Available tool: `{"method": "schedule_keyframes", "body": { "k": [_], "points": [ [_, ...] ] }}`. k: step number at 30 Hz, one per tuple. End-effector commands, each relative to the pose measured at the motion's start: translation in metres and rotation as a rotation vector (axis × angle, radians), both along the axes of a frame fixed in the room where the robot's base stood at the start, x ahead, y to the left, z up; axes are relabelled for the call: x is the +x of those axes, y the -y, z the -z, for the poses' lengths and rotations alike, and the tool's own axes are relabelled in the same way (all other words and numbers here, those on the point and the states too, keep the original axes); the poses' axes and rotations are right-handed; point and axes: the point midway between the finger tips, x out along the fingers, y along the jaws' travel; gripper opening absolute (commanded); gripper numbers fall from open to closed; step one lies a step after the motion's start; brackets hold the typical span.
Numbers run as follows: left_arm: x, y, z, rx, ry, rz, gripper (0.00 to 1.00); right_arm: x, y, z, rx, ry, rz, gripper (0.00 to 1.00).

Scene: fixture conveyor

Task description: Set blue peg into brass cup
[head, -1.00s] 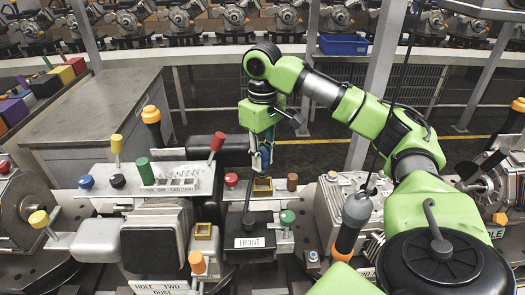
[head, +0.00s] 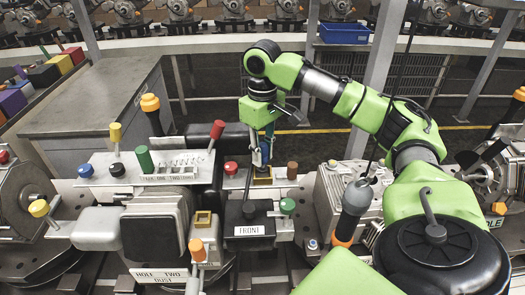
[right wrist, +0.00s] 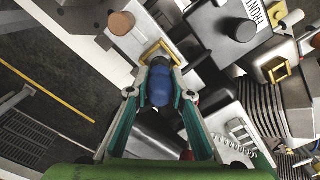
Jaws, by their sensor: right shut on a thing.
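My right gripper (head: 262,162) is shut on the blue peg (right wrist: 160,88), which stands between its two fingers in the right wrist view. In the head view the gripper points down with the peg just over a square brass cup (head: 262,181). In the right wrist view this cup (right wrist: 156,47) shows at the far end of the peg, partly hidden by it and the fingertips. I cannot tell whether the peg's lower end is inside the cup. A second brass cup (head: 203,219) sits nearer the front. My left gripper is not in view.
A red knob (head: 231,168) and a brown knob (head: 292,170) flank the cup. The black block marked FRONT (head: 249,218) stands just before it. A red-topped lever (head: 216,131) rises to the left. A green knob (head: 287,205) is at front right.

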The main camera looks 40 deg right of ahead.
Motion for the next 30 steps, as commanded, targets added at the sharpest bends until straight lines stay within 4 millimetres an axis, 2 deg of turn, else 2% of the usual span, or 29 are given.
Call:
{"method": "schedule_keyframes", "body": {
  "k": [8, 30],
  "points": [
    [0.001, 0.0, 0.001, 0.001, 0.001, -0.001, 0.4, 0.0, 0.0, 0.002, 0.0, 0.0, 0.0, 0.0],
    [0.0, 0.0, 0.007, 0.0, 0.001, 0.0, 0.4, 0.0, 0.0, 0.024, 0.0, 0.0, 0.0, 0.0]
  ]
}}
